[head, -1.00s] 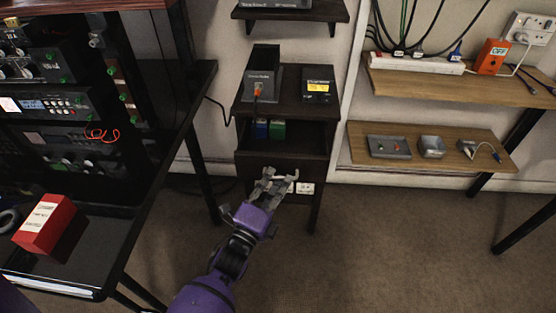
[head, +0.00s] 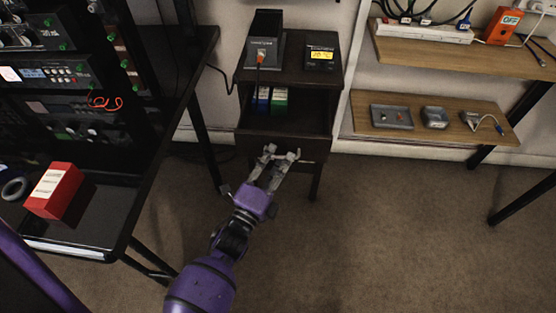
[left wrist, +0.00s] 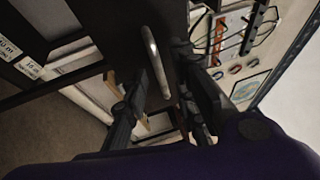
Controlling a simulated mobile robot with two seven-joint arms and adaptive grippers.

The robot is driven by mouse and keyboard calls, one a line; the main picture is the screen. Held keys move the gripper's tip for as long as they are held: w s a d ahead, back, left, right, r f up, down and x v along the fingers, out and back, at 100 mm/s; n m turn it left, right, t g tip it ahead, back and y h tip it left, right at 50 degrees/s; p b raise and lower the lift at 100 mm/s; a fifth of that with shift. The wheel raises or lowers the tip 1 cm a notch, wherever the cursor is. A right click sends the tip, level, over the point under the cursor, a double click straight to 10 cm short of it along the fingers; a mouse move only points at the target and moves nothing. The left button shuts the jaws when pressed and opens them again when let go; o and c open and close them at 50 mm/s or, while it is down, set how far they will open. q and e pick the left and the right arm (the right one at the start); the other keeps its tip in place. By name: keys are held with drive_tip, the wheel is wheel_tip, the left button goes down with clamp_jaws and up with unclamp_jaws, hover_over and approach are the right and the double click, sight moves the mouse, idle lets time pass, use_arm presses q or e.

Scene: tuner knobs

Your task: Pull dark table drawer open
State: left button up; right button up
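The dark table (head: 290,75) stands against the wall in the middle of the head view, with an open shelf above its closed-looking drawer (head: 308,147). My left gripper (head: 281,155) is in front of the drawer with its fingers spread, covering part of the drawer front. In the left wrist view a pale metal bar handle (left wrist: 153,55) stands out from the dark front. The handle's near end reaches between the spread fingers of my left gripper (left wrist: 167,105). I cannot tell whether a finger touches it. My right gripper is out of view.
A black device (head: 264,50) and a box with a yellow display (head: 320,55) stand on the table. A rack desk with a red box (head: 58,190) is at left. Wooden wall shelves (head: 445,122) are at right. The floor in front is clear.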

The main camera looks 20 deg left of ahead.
use_arm(q)
drive_tip(key=shift+s, duration=0.1)
drive_tip(key=s+a+f, duration=0.1)
drive_tip(key=s+f, duration=0.1)
drive_tip(key=s, duration=0.9)
drive_tip(key=shift+s+a, duration=0.15)
drive_tip(key=shift+s, duration=0.15)
